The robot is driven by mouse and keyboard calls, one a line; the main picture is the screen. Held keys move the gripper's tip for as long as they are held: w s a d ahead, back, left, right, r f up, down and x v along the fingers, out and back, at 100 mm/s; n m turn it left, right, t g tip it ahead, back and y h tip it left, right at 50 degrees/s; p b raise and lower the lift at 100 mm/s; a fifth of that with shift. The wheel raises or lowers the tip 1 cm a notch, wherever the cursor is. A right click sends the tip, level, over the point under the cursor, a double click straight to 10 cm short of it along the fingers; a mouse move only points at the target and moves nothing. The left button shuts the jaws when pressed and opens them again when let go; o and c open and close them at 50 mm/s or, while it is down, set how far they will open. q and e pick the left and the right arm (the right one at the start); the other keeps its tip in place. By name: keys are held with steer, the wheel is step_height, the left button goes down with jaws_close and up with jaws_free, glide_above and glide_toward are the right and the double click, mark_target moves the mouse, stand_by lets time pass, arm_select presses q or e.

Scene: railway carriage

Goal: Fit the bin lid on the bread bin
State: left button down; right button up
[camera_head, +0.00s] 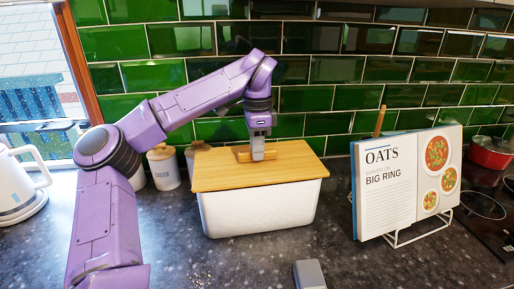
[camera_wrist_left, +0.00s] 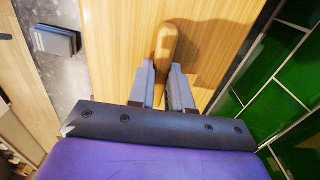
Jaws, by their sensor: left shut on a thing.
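The white bread bin (camera_head: 262,210) stands on the dark worktop in the middle of the head view. The wooden bin lid (camera_head: 216,177) lies over its top, covering the opening; it also fills much of the left wrist view (camera_wrist_left: 125,45). No clear gap shows between lid and rim along the front, but I cannot tell if it is fully seated. My left gripper (camera_head: 258,157) points down from above and is shut on the lid's wooden handle (camera_wrist_left: 167,40), which sits between the two fingers in the left wrist view. My right gripper is not in view.
An open cookbook (camera_head: 388,185) on a wire stand is to the right of the bin. Lidded jars (camera_head: 163,168) stand behind left, a white kettle (camera_head: 18,185) far left, a red pot (camera_head: 490,153) far right. A grey block (camera_head: 309,272) is in front. Green tiles close the back.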

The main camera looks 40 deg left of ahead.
arm_select(q)
steer(key=shift+f+b, duration=0.3)
steer(key=shift+b, duration=0.05)
steer(key=c, duration=1)
jaws_free()
steer(key=shift+o, duration=0.2)
step_height(320, 180, up, 11)
steer(key=shift+f, duration=0.15)
steer(key=shift+s+f, duration=0.1)
